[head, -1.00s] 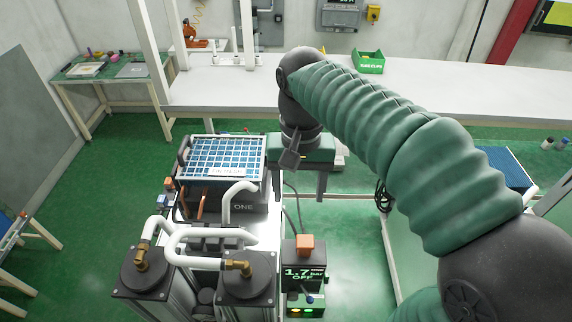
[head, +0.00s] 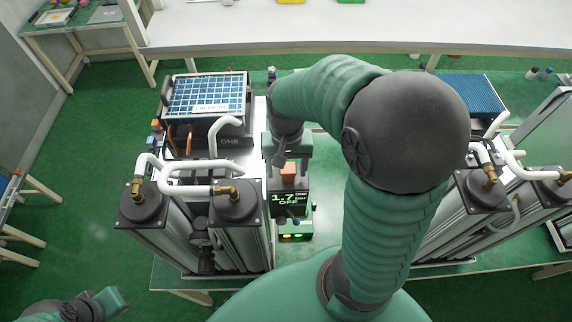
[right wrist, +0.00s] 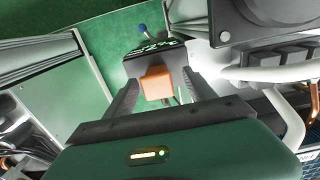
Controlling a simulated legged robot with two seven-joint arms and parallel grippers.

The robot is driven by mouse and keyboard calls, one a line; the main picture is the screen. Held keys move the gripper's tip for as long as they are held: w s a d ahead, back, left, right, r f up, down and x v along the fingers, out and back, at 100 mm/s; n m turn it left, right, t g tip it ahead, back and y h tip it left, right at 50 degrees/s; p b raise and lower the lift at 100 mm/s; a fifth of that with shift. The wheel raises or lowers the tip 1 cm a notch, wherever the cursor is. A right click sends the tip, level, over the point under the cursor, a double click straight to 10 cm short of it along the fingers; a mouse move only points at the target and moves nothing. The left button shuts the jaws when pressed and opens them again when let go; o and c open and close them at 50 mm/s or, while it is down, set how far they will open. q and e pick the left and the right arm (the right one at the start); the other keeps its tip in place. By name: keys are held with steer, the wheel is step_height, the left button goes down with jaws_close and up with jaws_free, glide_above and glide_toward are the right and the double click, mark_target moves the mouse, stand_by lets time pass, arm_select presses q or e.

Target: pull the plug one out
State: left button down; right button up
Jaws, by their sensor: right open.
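An orange block (head: 288,172), which may be plug one, stands on top of the black display box (head: 291,200) reading 1.7 bar OFF. My right gripper (head: 293,160) is at this block, partly hidden by my own arm. In the right wrist view the orange block (right wrist: 157,84) shows between the two open dark fingers, with a gap visible on each side. Part of my left arm's end (head: 112,298) shows at the bottom left; its fingers cannot be made out.
Left of the box stands a column unit marked ONE (head: 229,142) with a blue grid filter (head: 207,95) and white hoses (head: 180,190). A second column unit (head: 480,190) stands at the right. A long white bench (head: 330,35) runs along the back.

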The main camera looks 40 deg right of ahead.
steer(key=shift+s+a+r, duration=0.1)
steer(key=shift+s+a, duration=0.05)
steer(key=shift+s, duration=0.25)
steer(key=shift+c, duration=1.7)
steer(key=shift+w+d, duration=0.35)
steer(key=c, duration=0.5)
jaws_close()
steer(key=shift+o, duration=0.4)
jaws_free()
jaws_close()
